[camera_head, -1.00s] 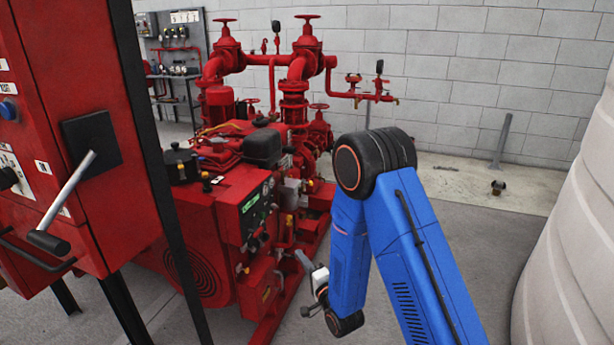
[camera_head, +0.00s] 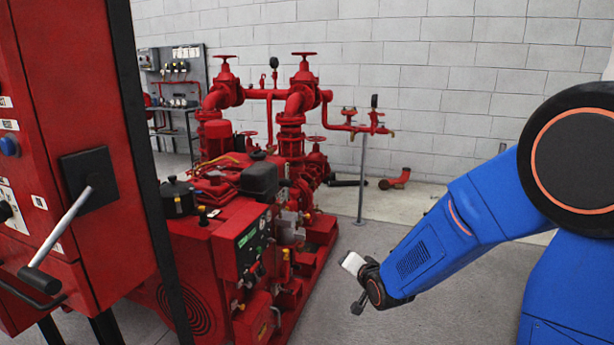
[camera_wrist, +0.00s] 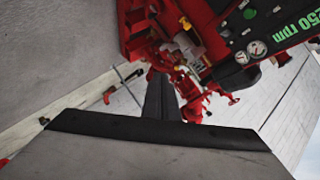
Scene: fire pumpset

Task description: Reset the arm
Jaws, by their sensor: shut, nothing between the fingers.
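My blue arm comes in from the right in the head view, bent at a large black joint. My gripper (camera_head: 357,305) is at its lower left end, small and dark, over the grey floor and to the right of the red pump set. In the wrist view my gripper's fingers (camera_wrist: 160,95) are together as one dark bar, with nothing between them. The red pump set (camera_head: 232,215) stands left of the arm, and a gap of floor shows between it and my gripper. Its gauge panel (camera_wrist: 262,45) shows at the upper right of the wrist view.
A red control cabinet (camera_head: 55,150) with a grey lever handle (camera_head: 60,240) fills the left side. Red pipes and valves (camera_head: 290,110) rise behind the engine. A thin grey post (camera_head: 362,180) stands near the white block wall. Floor between pump set and arm is clear.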

